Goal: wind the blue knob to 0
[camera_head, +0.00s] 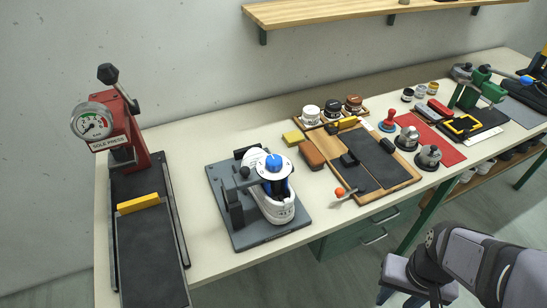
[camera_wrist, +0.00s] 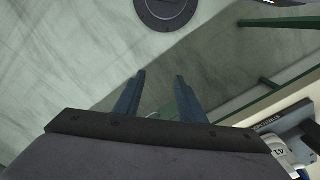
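The blue knob (camera_head: 273,163) sits on top of a white round dial on a clamp fixture. The dial's markings are too small to read. A white shoe (camera_head: 277,205) is held in the fixture under the dial, on a grey base plate (camera_head: 250,238). Part of the shoe shows at the lower right of the wrist view (camera_wrist: 285,153); the knob is not visible there. My gripper (camera_wrist: 160,78) is open and empty, pointing at the floor. In the head view it is at the lower right, off the bench's front edge and well away from the knob.
A red sole press (camera_head: 120,130) stands left of the fixture. A green press (camera_head: 480,88) is farther right. A shelf (camera_head: 340,14) hangs above.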

